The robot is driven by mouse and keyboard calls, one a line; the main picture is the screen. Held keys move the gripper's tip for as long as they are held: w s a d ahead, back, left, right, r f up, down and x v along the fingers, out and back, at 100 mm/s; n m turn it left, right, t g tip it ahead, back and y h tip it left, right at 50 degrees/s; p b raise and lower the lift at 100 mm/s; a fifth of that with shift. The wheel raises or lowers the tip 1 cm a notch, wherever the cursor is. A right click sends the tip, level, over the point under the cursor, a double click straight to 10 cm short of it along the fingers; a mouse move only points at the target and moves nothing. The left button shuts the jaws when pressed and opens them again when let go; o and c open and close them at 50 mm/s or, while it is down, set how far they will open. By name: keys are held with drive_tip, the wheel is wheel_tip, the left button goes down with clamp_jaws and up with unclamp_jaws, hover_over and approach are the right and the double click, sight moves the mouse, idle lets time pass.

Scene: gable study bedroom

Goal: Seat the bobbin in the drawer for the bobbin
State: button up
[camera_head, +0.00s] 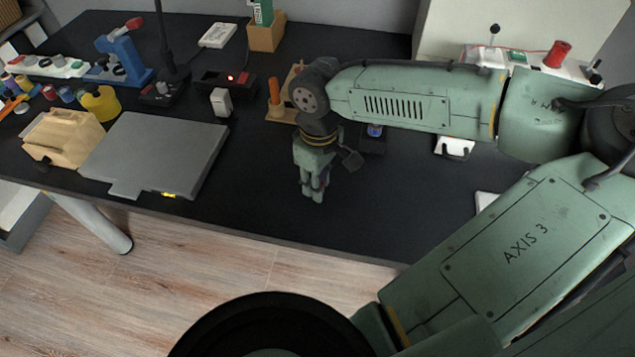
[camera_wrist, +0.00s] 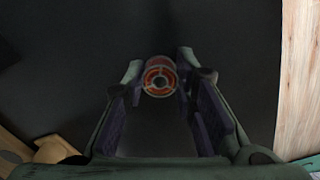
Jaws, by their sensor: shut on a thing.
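My gripper (camera_head: 313,194) points down over the front part of the dark desk. In the wrist view my gripper (camera_wrist: 160,80) is shut on a round bobbin (camera_wrist: 159,76) with an orange-red, spoked end face, held between the fingertips. In the head view the fingers largely hide the bobbin.
A grey flat panel (camera_head: 155,155) and a tan wooden box (camera_head: 66,135) lie left of my gripper. A wooden stand with an orange-handled tool (camera_head: 274,91) is behind it. The desk's front middle is clear.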

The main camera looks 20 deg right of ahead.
drive_tip(key=shift+r, duration=0.1)
drive_tip(key=shift+r, duration=0.55)
wheel_tip(320, 180, up, 2)
drive_tip(key=shift+b, duration=0.4)
drive_tip(key=s+a+r+b, duration=0.1)
drive_tip(key=s+a+b, duration=0.8)
drive_tip(key=s, duration=0.4)
drive_tip(key=shift+r, duration=0.3)
drive_tip(key=shift+s, duration=0.15)
